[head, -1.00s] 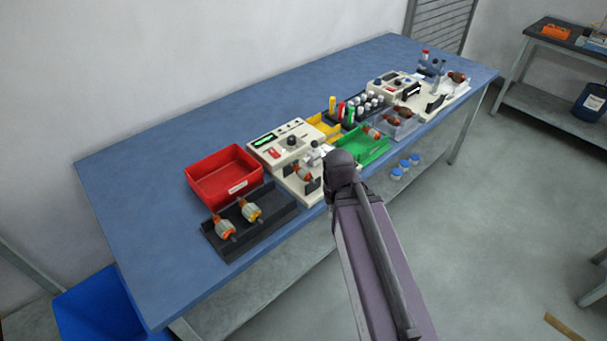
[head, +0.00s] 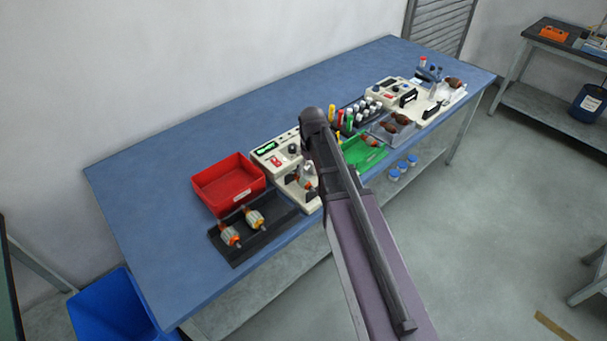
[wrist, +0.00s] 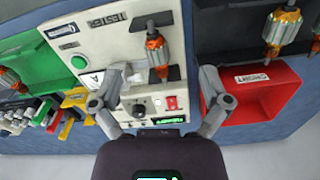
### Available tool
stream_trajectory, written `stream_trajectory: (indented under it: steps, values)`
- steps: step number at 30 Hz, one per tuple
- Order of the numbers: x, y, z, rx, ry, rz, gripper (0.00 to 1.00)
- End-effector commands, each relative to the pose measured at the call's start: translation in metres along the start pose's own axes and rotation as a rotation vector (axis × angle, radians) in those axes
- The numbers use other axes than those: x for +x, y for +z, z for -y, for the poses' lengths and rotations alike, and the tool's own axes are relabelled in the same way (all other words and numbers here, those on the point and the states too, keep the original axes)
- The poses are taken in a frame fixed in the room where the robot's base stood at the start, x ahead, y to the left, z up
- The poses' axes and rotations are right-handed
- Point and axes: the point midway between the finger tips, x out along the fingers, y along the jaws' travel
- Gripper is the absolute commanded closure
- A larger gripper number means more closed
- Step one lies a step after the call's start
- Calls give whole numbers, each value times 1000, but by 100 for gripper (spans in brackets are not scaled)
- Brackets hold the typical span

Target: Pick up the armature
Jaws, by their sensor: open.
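One orange-and-grey armature (wrist: 156,50) sits on the cream tester (wrist: 100,38) in the wrist view. It also shows in the head view (head: 309,180), partly hidden by the tester's parts. My gripper (wrist: 161,76) is open and empty above the tester. In the picture its fingertips lie either side of the armature's lower end, apart from it. Two more armatures (head: 230,236) (head: 255,220) lie in the black tray (head: 282,222). In the head view my arm hides the gripper's fingers.
A red bin (head: 228,184) stands left of the tester. A green tray (head: 362,154) and a grey tray (head: 392,138) with brown armatures are to its right. A winding machine (head: 437,105) stands at the far right end. The left of the blue bench (head: 150,200) is clear.

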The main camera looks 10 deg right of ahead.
Motion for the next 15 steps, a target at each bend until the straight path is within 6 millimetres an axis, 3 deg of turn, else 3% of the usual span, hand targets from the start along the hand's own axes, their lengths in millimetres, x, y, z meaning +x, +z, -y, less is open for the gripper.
stream_trajectory:
  steps: [1,6,15]
  values:
    - [-14,-20,-4,-35,0,0,3]
    - [-24,-45,-5,-122,0,0,3]
    - [-25,-50,-5,-146,0,0,3]
